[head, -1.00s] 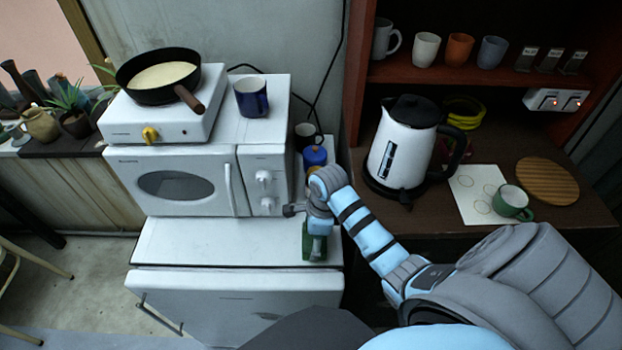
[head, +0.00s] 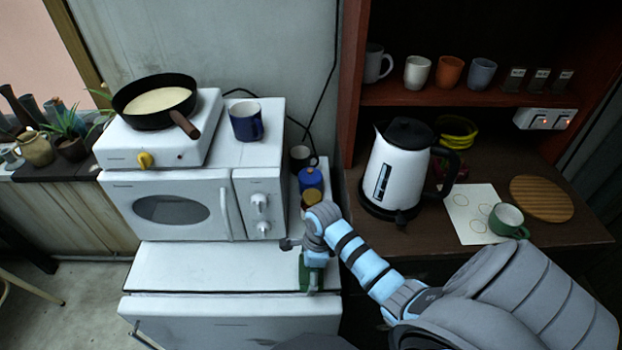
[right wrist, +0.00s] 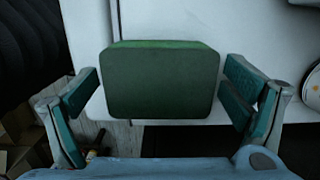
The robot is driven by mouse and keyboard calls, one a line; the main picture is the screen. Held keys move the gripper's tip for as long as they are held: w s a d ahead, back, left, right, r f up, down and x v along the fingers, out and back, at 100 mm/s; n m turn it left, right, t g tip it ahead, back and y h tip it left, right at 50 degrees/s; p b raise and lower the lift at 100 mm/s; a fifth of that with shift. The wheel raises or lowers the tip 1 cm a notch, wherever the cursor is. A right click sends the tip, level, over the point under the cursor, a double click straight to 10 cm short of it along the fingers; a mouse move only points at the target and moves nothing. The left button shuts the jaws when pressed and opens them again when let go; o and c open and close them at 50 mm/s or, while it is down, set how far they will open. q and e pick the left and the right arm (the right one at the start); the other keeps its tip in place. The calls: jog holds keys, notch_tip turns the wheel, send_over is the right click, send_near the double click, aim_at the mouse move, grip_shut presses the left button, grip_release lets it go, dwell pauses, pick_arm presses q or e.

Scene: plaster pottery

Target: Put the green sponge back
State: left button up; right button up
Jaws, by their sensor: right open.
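The green sponge (head: 304,277) rests at the right end of the white top below the microwave, near its front edge. My right gripper (head: 313,262) is above it and hides part of it. In the right wrist view the sponge (right wrist: 160,82) fills the space ahead of the open fingers. One finger is on its left and one on its right, with a gap on both sides. The fingers do not touch it. My left gripper is not in view.
The microwave (head: 170,208) stands just left of my right gripper. A blue jar (head: 311,179) and a dark mug (head: 302,157) are in the narrow gap behind it. A kettle (head: 400,170) and a green mug (head: 507,222) stand on the brown counter at right.

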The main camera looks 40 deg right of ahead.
notch_tip(320, 180, up, 12)
jog(key=d, duration=0.1)
jog(key=shift+s, duration=0.45)
jog(key=shift+d, duration=0.1)
jog(key=s+a+f+n+t+h, duration=0.1)
jog(key=s+a+f+n, duration=0.15)
jog(key=s+n, duration=0.75)
jog(key=s+a+f+n+t+h, duration=0.1)
jog(key=s+a+f+n+t, duration=0.3)
jog(key=n, duration=1.1)
jog(key=s+d+f+n+g+b, duration=0.1)
jog(key=s+d+f+g+b, duration=0.1)
jog(key=f, duration=1)
jog(key=s+d+f+g+b, duration=0.2)
jog(key=f, duration=0.9)
jog(key=s+f+b, duration=0.2)
jog(key=s+f, duration=1)
jog(key=f, duration=0.1)
jog(key=shift+s+g, duration=0.3)
jog(key=shift+s, duration=0.05)
